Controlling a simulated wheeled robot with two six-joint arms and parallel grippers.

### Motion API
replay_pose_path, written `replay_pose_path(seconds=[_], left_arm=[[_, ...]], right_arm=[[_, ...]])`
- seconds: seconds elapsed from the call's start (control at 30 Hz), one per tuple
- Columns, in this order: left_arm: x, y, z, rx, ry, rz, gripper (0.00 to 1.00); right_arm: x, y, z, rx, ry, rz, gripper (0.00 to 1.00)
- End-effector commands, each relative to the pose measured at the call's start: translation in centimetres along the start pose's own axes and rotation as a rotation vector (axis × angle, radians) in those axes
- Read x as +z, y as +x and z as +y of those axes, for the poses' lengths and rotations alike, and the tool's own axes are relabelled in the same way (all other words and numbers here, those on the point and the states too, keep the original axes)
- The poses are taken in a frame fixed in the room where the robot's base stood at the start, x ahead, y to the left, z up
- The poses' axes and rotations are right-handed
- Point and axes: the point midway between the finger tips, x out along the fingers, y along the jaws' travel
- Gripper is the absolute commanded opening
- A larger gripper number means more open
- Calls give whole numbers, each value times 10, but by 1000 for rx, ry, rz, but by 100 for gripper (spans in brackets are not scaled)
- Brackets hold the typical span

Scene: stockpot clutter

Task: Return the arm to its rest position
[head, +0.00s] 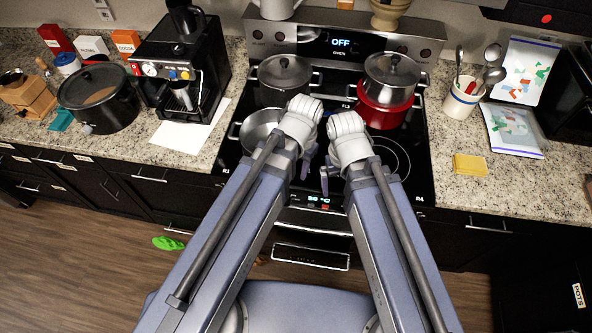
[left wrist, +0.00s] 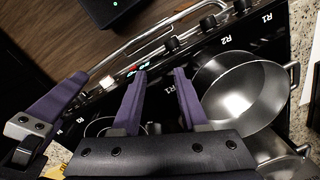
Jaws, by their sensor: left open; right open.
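My two arms reach forward side by side over the front of the stove. My left gripper (head: 306,163) points down near the stove's front edge, mostly hidden by its own wrist. In the left wrist view, the left gripper (left wrist: 158,73) has two purple fingers apart with nothing between them. An open steel pot (left wrist: 243,92) stands beside its fingers; in the head view this pot (head: 254,128) is partly behind my left wrist. My right gripper (head: 328,177) hangs close by on the right, small and partly hidden, with nothing seen in it.
A lidded pot (head: 284,77) stands at the back left of the stove. A red pot (head: 383,114) with another lidded pot on it stands at the back right. A coffee machine (head: 180,62) is left, a utensil crock (head: 461,101) and yellow sponge (head: 470,165) right.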

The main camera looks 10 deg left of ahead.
Motion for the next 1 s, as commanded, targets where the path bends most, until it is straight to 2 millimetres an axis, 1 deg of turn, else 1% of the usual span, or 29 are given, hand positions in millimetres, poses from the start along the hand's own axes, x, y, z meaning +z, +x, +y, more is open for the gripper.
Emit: replay_pose_path(seconds=[0.03, 0.13, 0.2, 0.47, 0.57, 0.67, 0.9, 1.0], left_arm=[[18, 0, 11, -8, -38, -5, 43], [30, 0, 20, -20, -105, -13, 43], [33, 0, 22, -23, -128, -15, 43], [31, 0, 22, -23, -135, -15, 43], [31, 6, 22, -23, -134, -15, 43], [30, 20, 23, -23, -133, -15, 43], [27, 73, 26, -24, -127, -15, 43], [26, 86, 27, -25, -125, -15, 43]], right_arm=[[0, 0, 0, 0, 0, 0, 100], [0, 0, 0, 0, 0, 0, 100], [0, 0, 0, 0, 0, 0, 100], [0, 0, 0, 0, 0, 0, 100], [0, 6, -1, 0, -1, 0, 100], [-1, 20, -2, 0, -1, 0, 100], [-4, 73, -7, 1, -6, 0, 100], [-5, 86, -8, 2, -8, 0, 100]])
